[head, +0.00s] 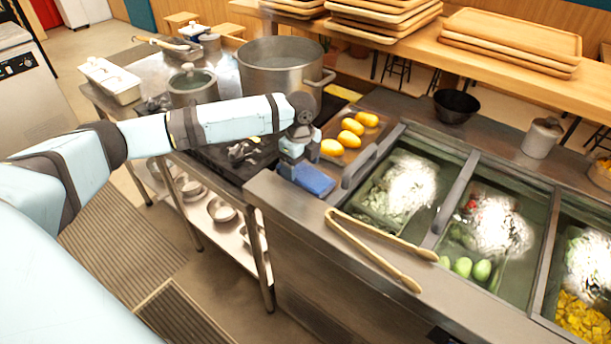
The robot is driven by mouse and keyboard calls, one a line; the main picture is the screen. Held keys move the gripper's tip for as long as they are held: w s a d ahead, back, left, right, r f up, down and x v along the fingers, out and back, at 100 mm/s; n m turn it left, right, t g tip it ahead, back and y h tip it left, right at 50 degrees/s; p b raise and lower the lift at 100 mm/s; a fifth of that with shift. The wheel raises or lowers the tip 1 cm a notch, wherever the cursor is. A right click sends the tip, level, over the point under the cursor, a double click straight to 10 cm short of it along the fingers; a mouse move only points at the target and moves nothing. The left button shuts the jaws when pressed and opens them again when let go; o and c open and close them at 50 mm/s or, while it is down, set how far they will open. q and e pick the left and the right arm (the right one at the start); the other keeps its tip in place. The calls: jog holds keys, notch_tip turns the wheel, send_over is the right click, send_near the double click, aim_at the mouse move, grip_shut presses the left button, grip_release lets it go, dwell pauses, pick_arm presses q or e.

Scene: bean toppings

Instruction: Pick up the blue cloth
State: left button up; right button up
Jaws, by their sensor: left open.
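The blue cloth (314,180) lies on the steel counter at the left end of the topping station. My left arm reaches in from the left, and its gripper (295,170) points down right at the cloth's left edge. The gripper is open; its fingertips are small here, and I cannot tell whether they touch the cloth. Part of the cloth is hidden behind the gripper. My right gripper is not in view.
Wooden tongs (380,250) lie on the counter's front edge, right of the cloth. Several yellow fruits (351,127) sit behind the gripper. A large steel pot (280,68) stands on the stove behind my arm. Topping bins (487,235) fill the right side.

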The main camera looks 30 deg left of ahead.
aim_at(300, 168)
pick_arm(q)
jog(key=shift+f, duration=0.7)
jog(key=shift+c, duration=0.5)
jog(key=c, duration=0.5)
jog(key=shift+r, duration=0.15)
notch_tip(300, 168, up, 20)
jog(key=shift+f+p, duration=0.1)
jog(key=shift+p, duration=0.3)
